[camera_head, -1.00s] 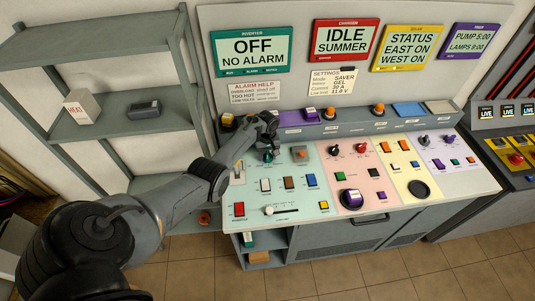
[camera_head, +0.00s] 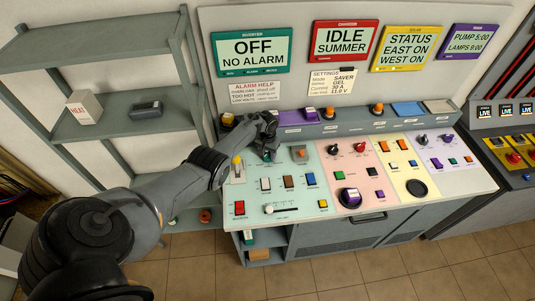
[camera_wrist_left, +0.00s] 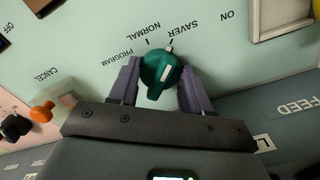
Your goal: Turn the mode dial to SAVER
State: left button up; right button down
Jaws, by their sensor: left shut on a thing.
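The mode dial is a green knob (camera_wrist_left: 162,75) on the pale green inverter panel; its green edge also shows in the head view (camera_head: 267,157). Around it are the labels PROGRAM, NORMAL, SAVER and ON. The white line on the knob points roughly toward the SAVER mark. My left gripper (camera_head: 268,147) is over the dial, shut on it, with one purple finger on each side in the wrist view. The fingers and hand hide most of the dial in the head view. My right gripper is not in view.
The settings card (camera_head: 332,83) reads Mode SAVER. The inverter screen (camera_head: 251,51) reads OFF, NO ALARM.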

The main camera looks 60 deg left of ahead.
aim_at(268, 153)
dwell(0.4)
pick_arm(q)
jog(key=o, duration=1.1)
jog(key=shift+c, duration=0.2)
jog(key=shift+r+p, duration=0.45)
jog(key=shift+r, duration=0.15)
notch_tip(268, 153, up, 8)
jog(key=p, duration=0.3)
jog(key=shift+f, duration=0.1)
jog(key=shift+r+p, duration=0.3)
jog(key=shift+r, duration=0.6)
jog(key=shift+s, duration=0.15)
